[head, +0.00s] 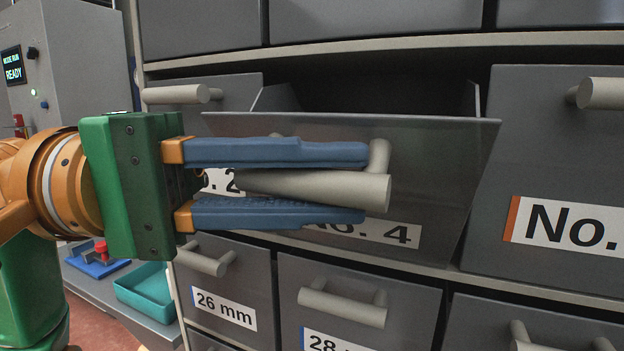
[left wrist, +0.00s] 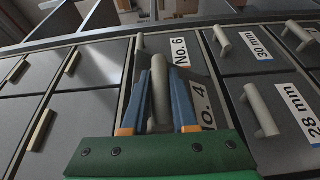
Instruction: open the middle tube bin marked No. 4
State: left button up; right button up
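The middle tube bin marked No. 4 (head: 440,170) is tilted out at its top, with a dark opening behind its front panel. Its label (head: 400,233) is partly covered by my lower finger. My left gripper (head: 365,188) has its blue fingers above and below the bin's pale bar handle (head: 375,190) and looks shut on it. In the left wrist view the handle (left wrist: 160,95) lies between the two fingers (left wrist: 160,75), and part of the No. 4 label (left wrist: 203,108) shows beside them. My right gripper is not in view.
A No. 2 bin, its label (head: 222,182) partly hidden, is at the left and another labelled bin (head: 560,180) at the right. Bins marked 26 mm (head: 225,308) and 28 mm (head: 345,315) are below. A teal tray (head: 147,290) and a control box (head: 75,60) stand at the left.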

aim_at(257, 182)
pick_arm(q)
jog(key=shift+o, duration=0.4)
jog(key=shift+a, duration=0.25)
jog(key=a+b, duration=0.1)
jog(key=a, duration=0.4)
jog(key=shift+s+a, duration=0.1)
jog(key=shift+a, duration=0.3)
jog(key=shift+s+a, duration=0.1)
jog(key=shift+a, duration=0.3)
